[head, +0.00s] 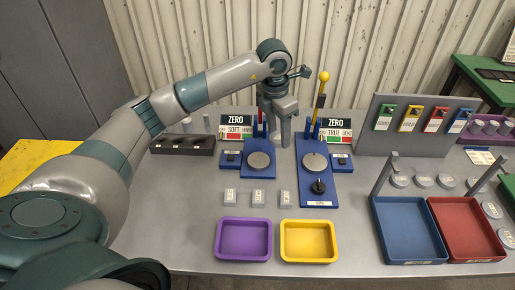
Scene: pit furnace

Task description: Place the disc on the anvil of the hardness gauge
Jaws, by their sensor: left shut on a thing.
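My left gripper (285,137) points down behind and between the two gauges. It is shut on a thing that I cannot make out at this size. The hardness gauge (245,161), with a SOFT/HARD sign, is the left blue one. My right gripper is not in view.
The right gauge (318,187) has a yellow-knobbed lever (322,88) close to my gripper. Purple (243,258) and yellow (309,258) trays lie in front. Blue (410,259) and red (470,256) trays are at right, with several grey discs (424,181) behind.

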